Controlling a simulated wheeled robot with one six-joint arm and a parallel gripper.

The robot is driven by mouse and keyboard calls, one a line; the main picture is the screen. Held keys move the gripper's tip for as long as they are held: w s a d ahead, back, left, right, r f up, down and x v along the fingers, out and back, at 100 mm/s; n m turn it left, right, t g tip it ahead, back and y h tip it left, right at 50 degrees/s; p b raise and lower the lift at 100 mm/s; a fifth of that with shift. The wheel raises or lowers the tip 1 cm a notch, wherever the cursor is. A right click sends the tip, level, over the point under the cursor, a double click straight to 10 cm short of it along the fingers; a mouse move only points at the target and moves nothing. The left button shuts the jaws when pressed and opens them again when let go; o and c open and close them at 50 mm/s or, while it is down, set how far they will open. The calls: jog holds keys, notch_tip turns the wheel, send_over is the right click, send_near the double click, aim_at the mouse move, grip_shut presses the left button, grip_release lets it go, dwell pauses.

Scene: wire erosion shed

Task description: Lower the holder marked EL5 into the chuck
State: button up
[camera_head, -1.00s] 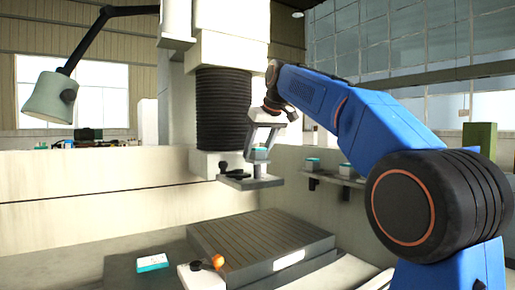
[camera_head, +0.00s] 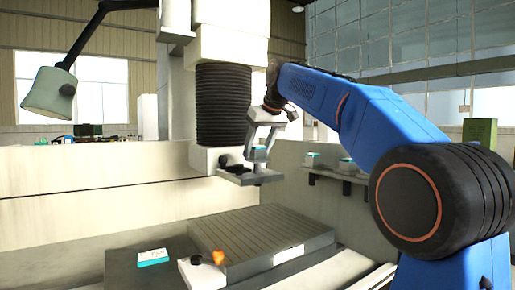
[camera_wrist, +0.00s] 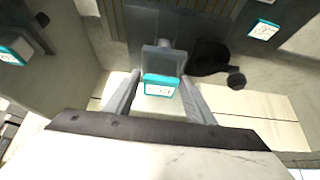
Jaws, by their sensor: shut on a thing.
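My gripper (camera_head: 259,155) is shut on a small holder (camera_head: 258,154) with a teal-edged white label. In the wrist view the holder (camera_wrist: 160,86) sits between my two grey fingers (camera_wrist: 160,103), its marking too small to read. The chuck (camera_head: 262,178) is the grey bracket under the machine's head, just below the holder. The holder is upright at or just over the chuck; I cannot tell whether it touches. A black lever (camera_wrist: 212,58) with a round knob (camera_wrist: 236,81) stands beside the holder in the wrist view.
Other teal-labelled holders (camera_head: 312,160) stand on a wall rack at the right. A ribbed table block (camera_head: 255,235) lies below, with a white and teal card (camera_head: 153,256) and an orange knob (camera_head: 218,257) nearby. The black bellows column (camera_head: 222,105) rises close behind my gripper.

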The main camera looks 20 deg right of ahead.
aim_at(258, 157)
jog(key=shift+f, duration=1.6)
jog(key=o, duration=1.5)
jog(key=shift+c, duration=0.2)
jog(key=shift+f, duration=0.1)
jog(key=v, duration=1.7)
jog(key=shift+d+r, duration=0.2)
jog(key=shift+r, duration=0.05)
jog(key=shift+s, duration=0.1)
